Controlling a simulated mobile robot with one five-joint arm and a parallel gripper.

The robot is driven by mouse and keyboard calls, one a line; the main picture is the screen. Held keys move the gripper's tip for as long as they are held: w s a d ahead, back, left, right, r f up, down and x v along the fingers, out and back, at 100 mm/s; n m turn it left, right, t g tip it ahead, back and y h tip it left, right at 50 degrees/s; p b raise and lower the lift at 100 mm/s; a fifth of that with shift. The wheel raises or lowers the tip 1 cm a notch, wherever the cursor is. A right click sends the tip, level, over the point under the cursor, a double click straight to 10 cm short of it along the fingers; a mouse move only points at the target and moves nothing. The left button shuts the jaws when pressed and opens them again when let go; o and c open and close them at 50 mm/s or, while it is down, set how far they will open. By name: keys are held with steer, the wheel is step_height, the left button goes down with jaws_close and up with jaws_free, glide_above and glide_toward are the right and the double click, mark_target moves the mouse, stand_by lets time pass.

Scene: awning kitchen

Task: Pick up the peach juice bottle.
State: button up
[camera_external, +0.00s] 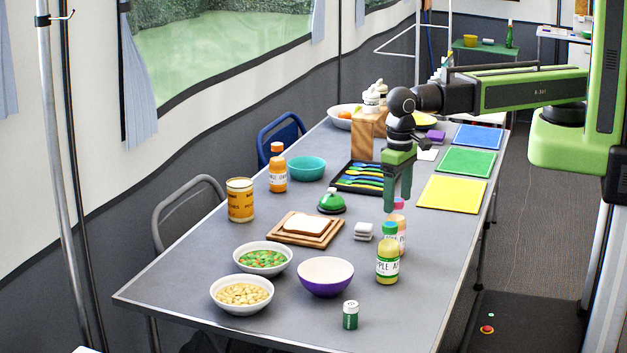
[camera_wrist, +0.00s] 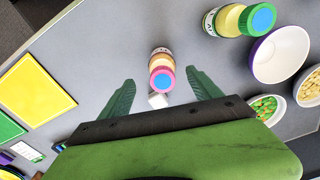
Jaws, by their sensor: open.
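The peach juice bottle (camera_external: 401,238) has a peach-coloured body and a pink cap with a blue top. It stands upright on the grey table (camera_external: 201,267), partly hidden behind the green-capped apple juice bottle (camera_external: 387,265). My gripper (camera_external: 397,204) points down just above the peach juice bottle, its fingers near the cap. In the wrist view the bottle (camera_wrist: 160,57) appears between the two open fingers of my gripper (camera_wrist: 160,80). I see no finger touching it. The apple juice bottle (camera_wrist: 228,20) is to its right there.
A purple bowl (camera_external: 325,284), a small green-labelled shaker (camera_external: 350,316) and a grey-white block (camera_external: 363,231) are nearby. A green bell (camera_external: 331,202) and a cutlery tray (camera_external: 350,184) lie farther left and back. Yellow (camera_external: 452,193) and green mats lie behind.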

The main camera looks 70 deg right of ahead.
mark_target(396, 214)
steer(key=f+b, duration=0.5)
steer(key=shift+a+f, duration=0.2)
steer(key=shift+r, duration=0.2)
jaws_close()
